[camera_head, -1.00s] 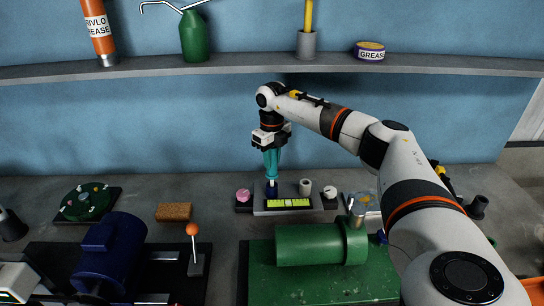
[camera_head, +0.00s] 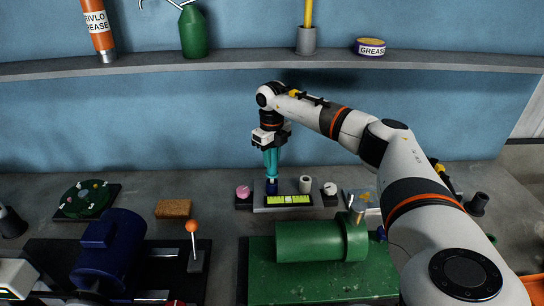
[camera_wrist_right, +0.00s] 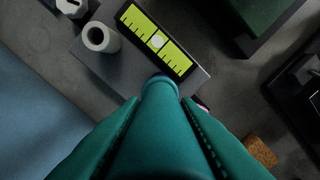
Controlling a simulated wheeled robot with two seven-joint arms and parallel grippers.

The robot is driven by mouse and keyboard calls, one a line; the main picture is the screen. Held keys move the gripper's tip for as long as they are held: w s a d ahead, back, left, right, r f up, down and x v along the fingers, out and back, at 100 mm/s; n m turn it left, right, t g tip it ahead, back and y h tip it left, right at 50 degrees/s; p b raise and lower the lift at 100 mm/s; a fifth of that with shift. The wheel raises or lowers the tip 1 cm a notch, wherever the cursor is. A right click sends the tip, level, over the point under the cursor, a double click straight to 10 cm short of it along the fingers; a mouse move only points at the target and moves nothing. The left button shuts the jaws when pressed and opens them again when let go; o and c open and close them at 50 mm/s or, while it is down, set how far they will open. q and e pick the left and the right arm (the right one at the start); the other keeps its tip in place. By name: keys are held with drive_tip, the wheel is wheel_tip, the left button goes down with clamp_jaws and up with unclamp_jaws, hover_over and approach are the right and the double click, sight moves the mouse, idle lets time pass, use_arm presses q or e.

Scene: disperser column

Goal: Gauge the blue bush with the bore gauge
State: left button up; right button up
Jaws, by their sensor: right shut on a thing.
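My right gripper (camera_head: 271,166) is shut on the teal bore gauge (camera_wrist_right: 160,125), which it holds upright above the grey block (camera_head: 258,208). The blue bush (camera_head: 271,188) stands on that block directly under the gauge. The gauge's lower end meets the top of the bush, and its silver tip is hidden, apparently inside the bore. In the right wrist view the gauge hides most of the bush. A yellow-green scale (camera_head: 289,199) with dark marks lies in front of the bush.
A pale bush (camera_head: 305,184) stands right of the blue one. A pink piece (camera_head: 243,191) and a white piece (camera_head: 330,189) flank the block. A green machine (camera_head: 308,241) and blue motor (camera_head: 108,247) stand in front. The shelf (camera_head: 230,62) runs behind.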

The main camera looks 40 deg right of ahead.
drive_tip(key=shift+r, duration=0.25)
idle(0.4)
drive_tip(key=shift+r+p, duration=2.05)
drive_tip(key=shift+r, duration=0.3)
